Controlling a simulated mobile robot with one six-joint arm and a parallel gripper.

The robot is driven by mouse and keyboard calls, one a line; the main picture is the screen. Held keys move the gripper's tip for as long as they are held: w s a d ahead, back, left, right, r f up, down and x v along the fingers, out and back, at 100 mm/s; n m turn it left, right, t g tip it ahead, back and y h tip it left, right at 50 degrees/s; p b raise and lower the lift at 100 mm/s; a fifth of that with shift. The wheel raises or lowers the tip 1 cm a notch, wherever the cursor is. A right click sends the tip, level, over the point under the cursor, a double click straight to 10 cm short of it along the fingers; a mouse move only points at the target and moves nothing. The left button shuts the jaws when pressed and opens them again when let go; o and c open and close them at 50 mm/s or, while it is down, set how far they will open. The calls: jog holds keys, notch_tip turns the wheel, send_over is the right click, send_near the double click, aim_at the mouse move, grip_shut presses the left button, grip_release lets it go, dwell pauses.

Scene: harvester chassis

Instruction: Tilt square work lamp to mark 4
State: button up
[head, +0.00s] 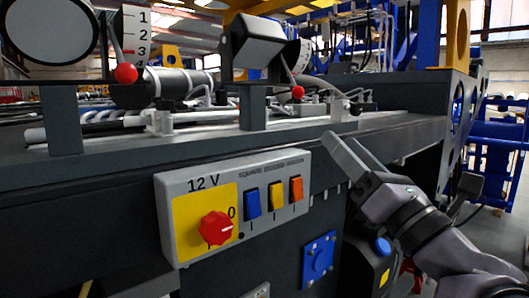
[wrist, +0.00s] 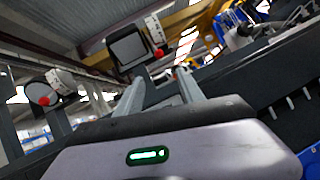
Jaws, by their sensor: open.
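A round lamp (head: 50,28) with a numbered scale (head: 136,34) and red knob (head: 126,74) stands at left. A 12 V switch panel (head: 235,203) with a red rotary knob sticks out below the rail (head: 350,135). Pipes and fittings lie behind the rail.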

jog(key=shift+s+f, duration=0.1)
jog(key=shift+s, duration=0.05)
jog(key=shift+r, duration=0.25)
jog(key=shift+c, duration=1.3)
jog(key=r+n+g+y+p, duration=0.1)
jog(key=r+p, duration=0.2)
jog(key=w+a+r+n+g+y+p, duration=0.1)
jog(key=r+n+p, duration=0.1)
jog(key=r+p, duration=0.1)
jog(key=r+n+g+y+p, duration=0.2)
jog(key=r, duration=0.1)
jog(key=shift+w+a+r+p, duration=0.15)
jog(key=shift+w+r+p, duration=0.1)
jog(key=shift+r+p, duration=0.15)
grip_shut()
jog(key=d+r+n+g+h+p, duration=0.25)
jog(key=d+r+g+p, duration=0.5)
jog(key=p, duration=0.65)
jog(key=w+a+f+g, duration=0.1)
jog(key=w+a+f, duration=0.6)
jog(key=w+a, duration=0.1)
jog(key=shift+w+a+p, duration=0.2)
jog(key=shift+w+p, duration=0.25)
jog(key=shift+w, duration=0.25)
jog(key=shift+f+h, duration=0.1)
jog(key=shift+h, duration=0.15)
